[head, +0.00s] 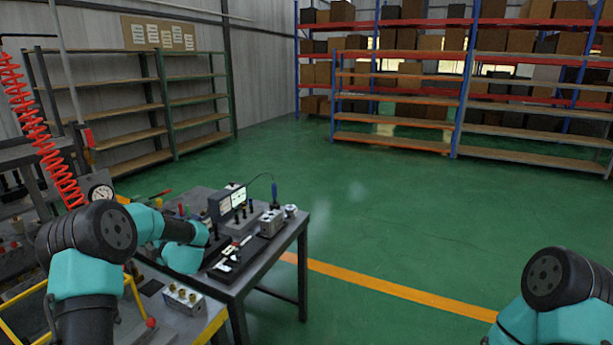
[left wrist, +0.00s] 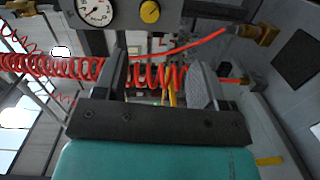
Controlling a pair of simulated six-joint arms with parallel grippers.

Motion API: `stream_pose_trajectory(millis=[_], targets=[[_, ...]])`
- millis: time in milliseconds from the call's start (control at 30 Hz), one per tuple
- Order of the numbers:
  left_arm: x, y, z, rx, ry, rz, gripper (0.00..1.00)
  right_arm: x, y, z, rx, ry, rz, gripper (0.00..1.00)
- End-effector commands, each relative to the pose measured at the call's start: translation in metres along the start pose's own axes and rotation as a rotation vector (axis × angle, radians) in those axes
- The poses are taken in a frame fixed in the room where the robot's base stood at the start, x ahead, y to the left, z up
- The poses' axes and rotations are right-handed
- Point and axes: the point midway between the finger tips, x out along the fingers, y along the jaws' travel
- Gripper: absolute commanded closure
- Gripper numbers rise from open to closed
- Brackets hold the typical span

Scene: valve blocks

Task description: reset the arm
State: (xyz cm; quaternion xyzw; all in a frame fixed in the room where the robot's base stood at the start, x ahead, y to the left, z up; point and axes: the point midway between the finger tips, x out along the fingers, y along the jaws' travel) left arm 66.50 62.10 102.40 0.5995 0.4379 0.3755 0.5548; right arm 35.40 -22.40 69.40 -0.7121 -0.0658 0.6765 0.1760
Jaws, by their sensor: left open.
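My left arm (head: 88,275) comes in at the lower left of the head view, bent over the work benches. Its gripper is not clear there, hidden behind the links. In the left wrist view my left gripper (left wrist: 160,78) is open, with its two dark fingers apart and nothing held between them. A red coiled hose (left wrist: 60,68) shows behind the fingers. My right arm (head: 555,290) shows only in part at the lower right of the head view, and its gripper is out of view. A metal valve block (head: 184,299) with brass ports sits on the near bench.
A dark table (head: 290,232) holds a second metal block (head: 270,223), a display box (head: 229,203) and small tools. A gauge (left wrist: 95,12) and yellow knob (left wrist: 150,11) are close to the left gripper. Green floor (head: 400,230) is open to the right.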

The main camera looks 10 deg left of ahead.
Motion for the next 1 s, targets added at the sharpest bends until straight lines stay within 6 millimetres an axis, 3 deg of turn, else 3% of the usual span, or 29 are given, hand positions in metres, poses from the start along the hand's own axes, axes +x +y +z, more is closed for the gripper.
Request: stream_pose_trajectory(millis=[167,300,467,600,767,1000], targets=[[-0.046,-0.033,0.026,0.317,-0.218,-0.071,0.36,0.0,0.0,0.0,0.0,0.0,0.0,0.36],[-0.101,-0.07,0.044,0.649,-0.461,-0.1,0.36,0.0,0.0,0.0,0.0,0.0,0.0,0.36],[-0.171,-0.113,0.049,1.015,-0.76,-0.075,0.36,0.0,0.0,0.0,0.0,0.0,0.0,0.36],[-0.23,-0.161,0.041,1.253,-1.021,-0.03,0.36,0.0,0.0,0.0,0.0,0.0,0.0,0.36],[-0.289,-0.225,0.02,1.385,-1.301,-0.024,0.36,0.0,0.0,0.0,0.0,0.0,0.0,0.36],[-0.38,-0.311,-0.039,1.48,-1.729,-0.105,0.36,0.0,0.0,0.0,0.0,0.0,0.0,0.36]])
